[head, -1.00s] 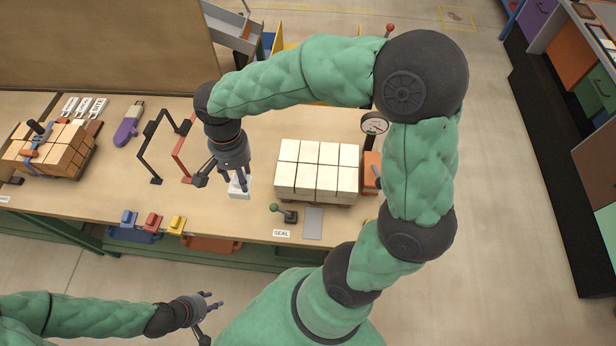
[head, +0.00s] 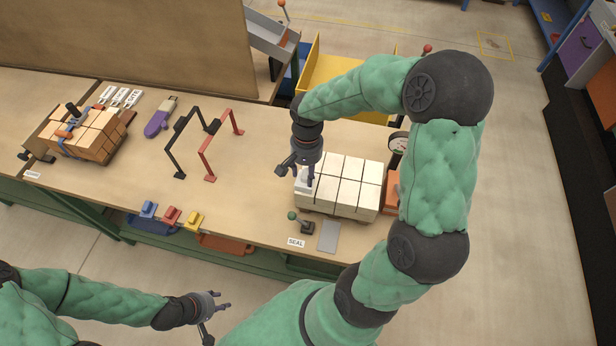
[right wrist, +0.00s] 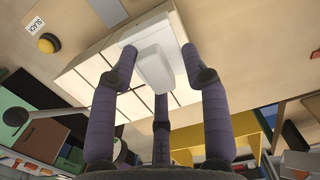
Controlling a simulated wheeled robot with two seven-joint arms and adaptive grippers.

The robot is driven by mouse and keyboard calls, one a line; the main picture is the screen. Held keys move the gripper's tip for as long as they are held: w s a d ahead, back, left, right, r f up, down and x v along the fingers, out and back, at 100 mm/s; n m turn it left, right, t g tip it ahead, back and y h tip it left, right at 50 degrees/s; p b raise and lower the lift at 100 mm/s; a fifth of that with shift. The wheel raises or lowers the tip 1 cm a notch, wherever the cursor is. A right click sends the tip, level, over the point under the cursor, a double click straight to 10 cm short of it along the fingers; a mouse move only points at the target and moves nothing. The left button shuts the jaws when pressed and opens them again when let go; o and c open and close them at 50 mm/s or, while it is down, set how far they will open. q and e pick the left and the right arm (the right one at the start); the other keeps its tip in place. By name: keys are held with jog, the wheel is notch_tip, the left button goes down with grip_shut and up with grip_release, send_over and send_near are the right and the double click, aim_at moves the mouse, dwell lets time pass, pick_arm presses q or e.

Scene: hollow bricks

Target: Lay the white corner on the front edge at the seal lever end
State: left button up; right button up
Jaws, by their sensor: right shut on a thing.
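The white corner (head: 302,187) is held in my right gripper (head: 308,178), at the near left end of the cream brick stack (head: 345,187). In the right wrist view the white corner (right wrist: 155,65) sits between the purple fingers, with the bricks (right wrist: 95,72) behind it. I cannot tell whether the corner touches the stack. The seal lever (head: 304,226), with a green knob, stands on the bench just in front of that end, by the SEAL label (head: 296,242). My left gripper (head: 222,303) is open and empty, in front of the bench.
A black and red frame (head: 208,150) stands on the bench left of the stack. A gauge (head: 398,143) stands at its right. A strapped orange brick pack (head: 88,135) and a purple tool (head: 159,120) lie further left. Blue, red and yellow pieces line the front edge.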

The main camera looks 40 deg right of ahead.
jog(key=shift+d+f, duration=0.2)
jog(key=shift+f, duration=0.1)
notch_tip(320, 180, down, 4)
jog(key=shift+d+r, duration=0.15)
jog(key=shift+r, duration=0.1)
jog(key=o, duration=1.1)
jog(key=shift+b, duration=0.3)
jog(key=shift+o, duration=0.2)
